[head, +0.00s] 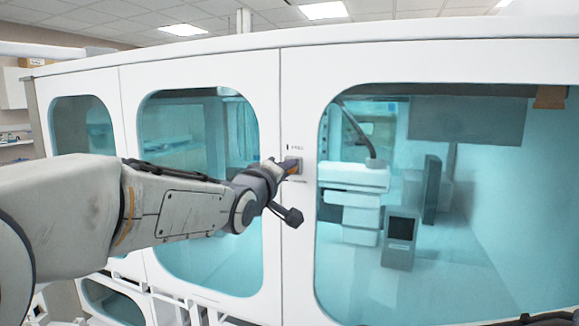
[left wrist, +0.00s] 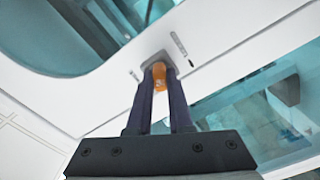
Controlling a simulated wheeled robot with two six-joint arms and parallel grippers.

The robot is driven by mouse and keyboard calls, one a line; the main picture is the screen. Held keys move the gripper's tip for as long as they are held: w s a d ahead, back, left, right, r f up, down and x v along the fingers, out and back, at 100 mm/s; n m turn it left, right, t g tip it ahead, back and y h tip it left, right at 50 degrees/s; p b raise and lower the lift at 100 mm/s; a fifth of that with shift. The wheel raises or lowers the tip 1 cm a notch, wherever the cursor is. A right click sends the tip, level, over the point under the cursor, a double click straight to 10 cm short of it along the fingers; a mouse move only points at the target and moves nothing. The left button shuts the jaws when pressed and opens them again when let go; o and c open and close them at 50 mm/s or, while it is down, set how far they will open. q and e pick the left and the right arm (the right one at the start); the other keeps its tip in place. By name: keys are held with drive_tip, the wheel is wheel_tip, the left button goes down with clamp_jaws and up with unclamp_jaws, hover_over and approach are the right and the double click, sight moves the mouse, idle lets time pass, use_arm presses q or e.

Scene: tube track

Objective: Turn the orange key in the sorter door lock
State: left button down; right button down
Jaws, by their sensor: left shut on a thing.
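The orange key (left wrist: 159,74) sits at the lock (left wrist: 153,60) on the white sorter door frame, seen in the left wrist view. My left gripper (left wrist: 160,76) is shut on the key, with a dark finger on each side of it. In the head view the left gripper (head: 281,170) reaches the lock plate (head: 294,166) on the post between two windows. Only a small bit of orange shows there. How far the key is turned I cannot tell.
The white sorter door frame (head: 200,72) has large teal windows on both sides of the lock. Behind the right window (head: 480,230) stand machines, among them a grey box with a dark screen (head: 401,228). A brown piece (head: 550,97) is at the upper right.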

use_arm(q)
drive_tip(key=shift+n, duration=2)
drive_tip(key=shift+n+p, duration=0.35)
drive_tip(key=shift+n, duration=0.25)
drive_tip(key=c, duration=0.7)
unclamp_jaws()
drive_tip(key=shift+c, duration=0.2)
